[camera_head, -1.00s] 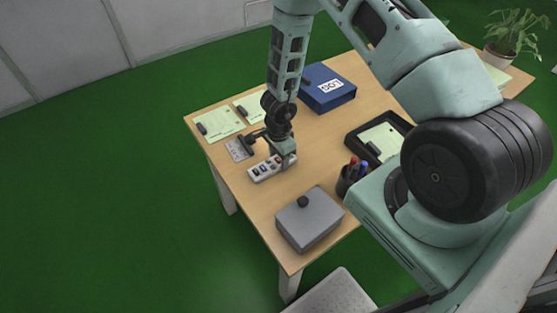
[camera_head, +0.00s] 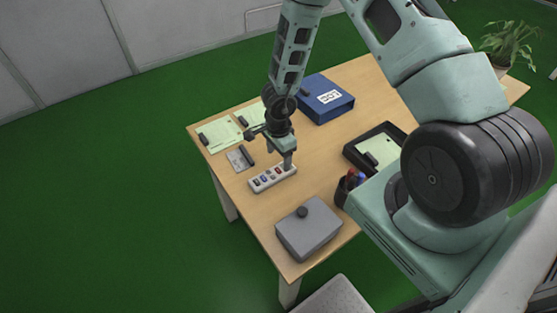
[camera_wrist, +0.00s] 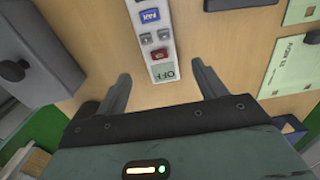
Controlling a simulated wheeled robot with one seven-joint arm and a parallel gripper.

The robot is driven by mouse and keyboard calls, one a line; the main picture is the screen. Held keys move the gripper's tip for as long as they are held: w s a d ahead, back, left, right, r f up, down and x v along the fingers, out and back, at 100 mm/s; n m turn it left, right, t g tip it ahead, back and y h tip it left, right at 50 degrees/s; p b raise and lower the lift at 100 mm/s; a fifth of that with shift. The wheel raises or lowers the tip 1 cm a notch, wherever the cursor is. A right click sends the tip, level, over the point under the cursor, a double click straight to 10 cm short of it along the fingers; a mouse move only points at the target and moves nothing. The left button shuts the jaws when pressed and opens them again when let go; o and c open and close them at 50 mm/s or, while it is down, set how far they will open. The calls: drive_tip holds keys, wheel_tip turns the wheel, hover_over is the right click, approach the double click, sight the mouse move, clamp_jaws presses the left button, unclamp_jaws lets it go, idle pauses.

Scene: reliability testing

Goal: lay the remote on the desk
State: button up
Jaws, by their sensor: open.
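The white remote (camera_head: 272,179), with several coloured buttons, lies flat on the wooden desk (camera_head: 258,208) near its left edge. In the wrist view the remote (camera_wrist: 153,35) shows a small display reading "OFF" at its near end. My gripper (camera_head: 281,161) is just above and behind the remote in the head view. Its two fingers stand wide apart in the wrist view, with the near end of the remote between and beyond them. The gripper is open and empty.
A grey box (camera_head: 309,232) with a black knob and a pen cup (camera_head: 348,184) stand in front. A blue box (camera_head: 326,105), green papers (camera_head: 219,134), a small card (camera_head: 238,160) and a black tray (camera_head: 362,154) lie around. Bare desk lies right of the remote.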

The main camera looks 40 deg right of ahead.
sight(279, 170)
drive_tip(key=w+a+r+n+t+y+p, duration=0.1)
drive_tip(key=w+a+r+n, duration=0.15)
drive_tip(key=a+r, duration=0.4)
drive_tip(key=w+a+r+n+t+y, duration=0.1)
drive_tip(key=a+r+n+t, duration=0.15)
drive_tip(key=r, duration=0.65)
drive_tip(key=s+a+r+n+y, duration=0.2)
drive_tip(key=s+a+r+n, duration=0.3)
drive_tip(key=a+r+n, duration=0.4)
drive_tip(key=s+a+r+n+g, duration=0.35)
drive_tip(key=s+a, duration=0.25)
drive_tip(key=s, duration=0.4)
drive_tip(key=s+d+r+n+h, duration=0.1)
drive_tip(key=s+d+r+n, duration=0.1)
drive_tip(key=s+n, duration=0.2)
drive_tip(key=s+d+r+n+h, duration=0.2)
drive_tip(key=s+d+r+n, duration=0.1)
drive_tip(key=s, duration=0.4)
drive_tip(key=shift+s+n, duration=0.2)
drive_tip(key=shift+n, duration=0.45)
drive_tip(key=shift+d, duration=0.1)
